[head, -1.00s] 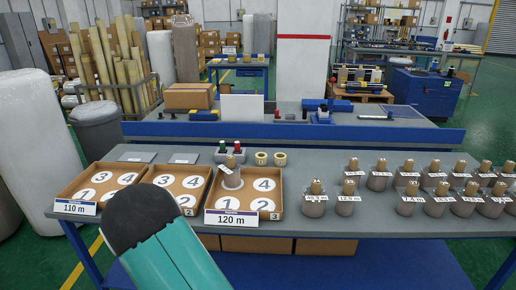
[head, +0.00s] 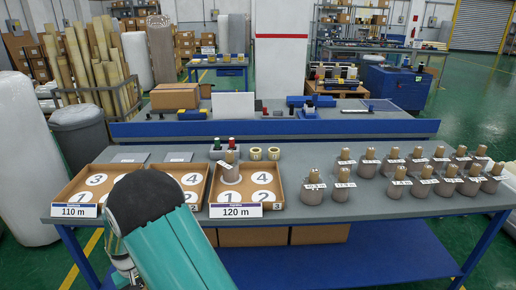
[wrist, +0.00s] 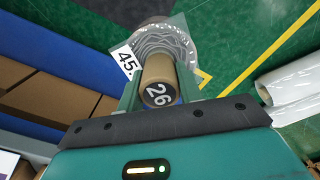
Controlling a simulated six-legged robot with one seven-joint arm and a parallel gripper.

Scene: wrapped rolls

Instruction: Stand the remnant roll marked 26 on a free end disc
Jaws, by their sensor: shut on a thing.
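In the wrist view the remnant roll marked 26 (wrist: 158,92) is between the fingers of my gripper (wrist: 160,84), which is shut on its tan core. Its clear-wrapped grey body extends beyond the fingers, with a tag starting "45" beside it. In the head view my arm hides the roll. The 110 m tray (head: 65,191) shows bare discs 1, 3 and 4. My arm partly covers the middle tray (head: 208,180).
Several tagged wrapped rolls (head: 343,187) stand on the right of the grey table (head: 320,208). Blue edging (head: 280,129) runs along the bench behind.

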